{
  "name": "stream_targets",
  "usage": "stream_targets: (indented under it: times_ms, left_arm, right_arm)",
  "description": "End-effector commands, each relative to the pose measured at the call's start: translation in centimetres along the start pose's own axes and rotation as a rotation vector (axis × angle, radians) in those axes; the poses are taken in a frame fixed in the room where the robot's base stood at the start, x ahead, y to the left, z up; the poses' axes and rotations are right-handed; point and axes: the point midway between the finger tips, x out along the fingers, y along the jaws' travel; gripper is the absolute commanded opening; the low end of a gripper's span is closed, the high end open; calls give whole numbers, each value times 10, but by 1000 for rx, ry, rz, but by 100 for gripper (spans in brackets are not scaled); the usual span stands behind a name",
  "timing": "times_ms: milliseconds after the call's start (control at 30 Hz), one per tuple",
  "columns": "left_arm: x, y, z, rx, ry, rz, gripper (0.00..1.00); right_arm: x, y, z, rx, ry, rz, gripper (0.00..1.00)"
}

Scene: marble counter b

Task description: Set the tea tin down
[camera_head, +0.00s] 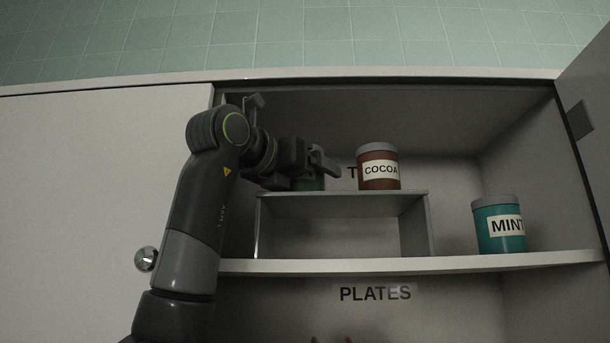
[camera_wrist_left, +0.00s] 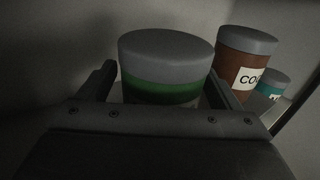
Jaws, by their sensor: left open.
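The tea tin, a green tin with a grey lid (camera_wrist_left: 165,62), sits between the two fingers of my left gripper in the left wrist view. In the head view only a bit of its green side (camera_head: 312,184) shows behind my left gripper (camera_head: 322,165); it appears to stand on the small raised shelf (camera_head: 340,193), left of the cocoa tin. The fingers are open, one on each side of the tin. Its label is mostly hidden. My right gripper is not in view.
A brown COCOA tin (camera_head: 378,168) stands on the raised shelf close to the right. A teal MINT tin (camera_head: 499,225) stands lower right on the main shelf (camera_head: 450,265). An open cabinet door (camera_head: 590,110) is at the right. A PLATES label (camera_head: 375,293) is below.

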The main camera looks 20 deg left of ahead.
Motion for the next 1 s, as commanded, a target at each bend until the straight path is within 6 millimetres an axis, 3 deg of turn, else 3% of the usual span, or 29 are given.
stream_targets:
  times_ms: [167, 267, 700, 1000]
  left_arm:
    - [-2, 0, 4, 0, -2, 0, 86]
    - [-16, 0, 1, 1, -5, 1, 86]
    - [-103, 0, 1, 1, -3, 0, 86]
    - [-121, 0, 3, 0, 0, 0, 86]
  right_arm:
    - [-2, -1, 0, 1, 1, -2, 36]
    - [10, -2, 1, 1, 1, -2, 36]
    - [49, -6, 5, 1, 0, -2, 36]
    - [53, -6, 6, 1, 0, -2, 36]
